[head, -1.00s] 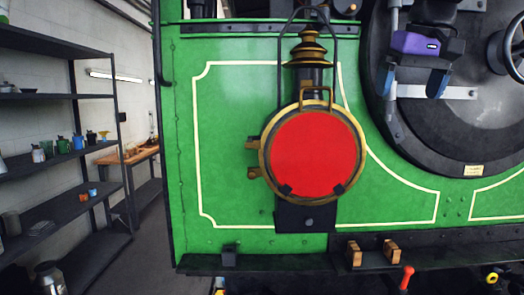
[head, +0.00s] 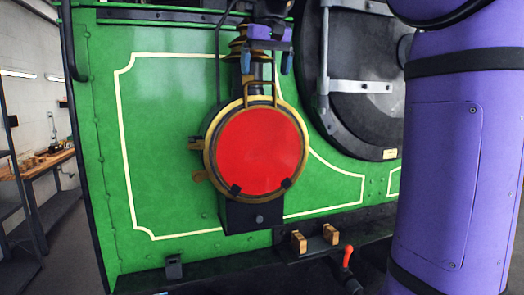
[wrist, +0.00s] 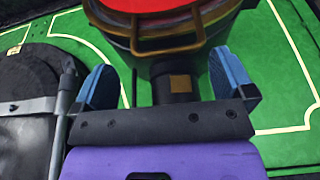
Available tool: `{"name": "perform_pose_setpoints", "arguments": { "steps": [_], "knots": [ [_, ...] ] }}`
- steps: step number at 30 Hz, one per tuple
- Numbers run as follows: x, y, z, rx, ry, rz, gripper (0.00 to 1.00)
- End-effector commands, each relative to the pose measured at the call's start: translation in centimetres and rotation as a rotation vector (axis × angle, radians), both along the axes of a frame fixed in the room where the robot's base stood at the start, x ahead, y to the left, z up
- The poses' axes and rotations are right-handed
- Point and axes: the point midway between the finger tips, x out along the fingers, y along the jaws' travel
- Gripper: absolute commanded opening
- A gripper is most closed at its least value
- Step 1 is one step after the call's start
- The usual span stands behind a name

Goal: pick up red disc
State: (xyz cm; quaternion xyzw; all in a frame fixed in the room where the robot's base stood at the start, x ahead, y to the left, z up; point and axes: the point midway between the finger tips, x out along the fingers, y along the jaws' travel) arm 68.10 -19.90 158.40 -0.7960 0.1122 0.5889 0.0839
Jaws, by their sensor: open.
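The red disc (head: 262,150) is a flat round plate on the front of a brass-rimmed lamp (head: 208,165). Two dark clips sit at its lower edge. My gripper (head: 265,62) is above the disc, in front of the lamp's upper part. Its blue fingers are apart, with nothing held between them. In the wrist view the red disc (wrist: 150,5) is cut off at the top edge. My gripper (wrist: 163,65) there has the lamp's dark neck in view between its fingers; I cannot tell its exact distance. A brass wire handle (wrist: 165,30) shows between fingers and disc.
The lamp is on a green panel (head: 165,130) with cream lining. A dark round door (head: 360,120) is to the right. Two wooden blocks (head: 315,238) and a red-handled lever (head: 347,257) are below. A wooden bench (head: 40,163) stands far left.

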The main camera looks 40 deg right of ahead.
Motion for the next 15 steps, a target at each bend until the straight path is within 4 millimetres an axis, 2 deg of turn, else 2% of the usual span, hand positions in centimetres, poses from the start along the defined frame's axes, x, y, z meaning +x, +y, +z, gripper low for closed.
{"name": "perform_pose_setpoints", "arguments": {
  "steps": [4, 12, 15],
  "knots": [
    [0.2, 0.1, -0.8, -0.001, 0.000, 0.001, 1.00],
    [1.5, -0.1, -4.2, 0.000, 0.000, 0.001, 1.00],
    [1.7, -0.2, -4.8, -0.001, -0.001, 0.001, 1.00]
  ]
}}
